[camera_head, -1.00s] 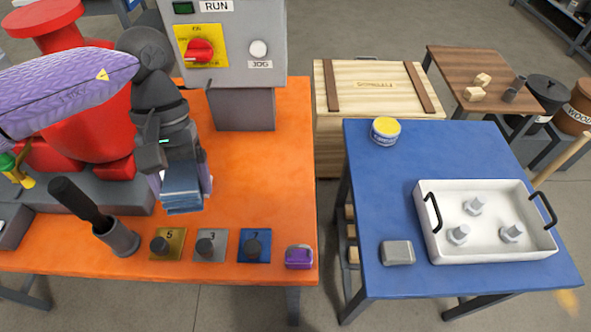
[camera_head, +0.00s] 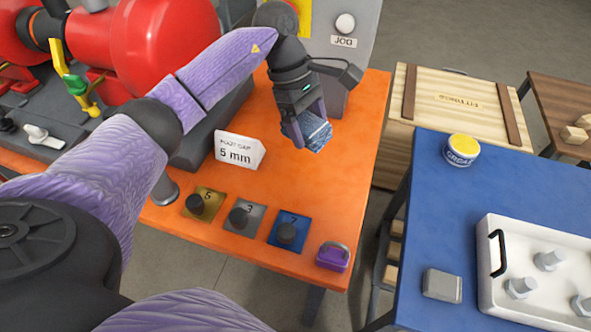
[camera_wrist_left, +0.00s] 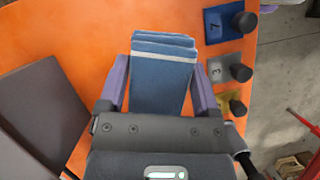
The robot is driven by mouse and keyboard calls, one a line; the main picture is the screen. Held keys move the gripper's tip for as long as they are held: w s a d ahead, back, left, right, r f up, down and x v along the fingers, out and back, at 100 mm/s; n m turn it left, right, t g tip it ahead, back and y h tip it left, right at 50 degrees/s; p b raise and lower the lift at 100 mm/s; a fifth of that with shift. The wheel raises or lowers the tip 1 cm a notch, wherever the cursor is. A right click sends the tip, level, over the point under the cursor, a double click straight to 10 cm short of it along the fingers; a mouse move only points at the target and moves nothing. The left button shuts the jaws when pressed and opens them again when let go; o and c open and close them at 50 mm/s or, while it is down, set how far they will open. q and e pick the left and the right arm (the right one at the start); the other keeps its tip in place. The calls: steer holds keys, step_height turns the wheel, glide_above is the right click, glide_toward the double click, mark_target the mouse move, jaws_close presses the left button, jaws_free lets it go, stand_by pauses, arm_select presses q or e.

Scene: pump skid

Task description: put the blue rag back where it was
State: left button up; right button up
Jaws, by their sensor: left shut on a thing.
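The blue rag (camera_head: 314,131) is folded, with a pale stripe, and is held between the fingers of my left gripper (camera_head: 306,128). In the head view it hangs over the orange table (camera_head: 345,165), near its right edge and below the control box. In the left wrist view the rag (camera_wrist_left: 162,80) fills the space between the two purple fingers of the gripper (camera_wrist_left: 160,95). I cannot tell whether the rag touches the table. My right gripper is not in view.
Gauge plates numbered 5 (camera_head: 203,202), 3 (camera_head: 244,216) and 7 (camera_head: 288,231) lie along the orange table's front, beside a purple object (camera_head: 333,256). A "5 mm" card (camera_head: 239,150) stands behind them. The blue table (camera_head: 425,210) holds a yellow-lidded tin (camera_head: 461,150), a grey block (camera_head: 442,285) and a white tray (camera_head: 490,305).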

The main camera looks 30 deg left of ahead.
mark_target(295, 169)
arm_select(q)
steer(key=a+f+n, duration=0.1)
steer(key=a+n, duration=0.1)
steer(key=a+f+n+t+b, duration=0.1)
steer(key=a+f+n, duration=0.1)
steer(key=shift+w+a+f+t, duration=0.1)
steer(key=shift+a+f+t, duration=0.1)
steer(key=shift+t, duration=0.1)
step_height(295, 169, down, 9)
steer(key=shift+b, duration=1.25)
steer(key=shift+r, duration=0.15)
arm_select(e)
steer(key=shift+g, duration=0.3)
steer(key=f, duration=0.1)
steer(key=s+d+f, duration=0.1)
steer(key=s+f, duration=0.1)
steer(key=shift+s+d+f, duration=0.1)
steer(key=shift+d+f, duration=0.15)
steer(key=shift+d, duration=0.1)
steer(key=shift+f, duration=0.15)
arm_select(q)
steer(key=o, duration=1)
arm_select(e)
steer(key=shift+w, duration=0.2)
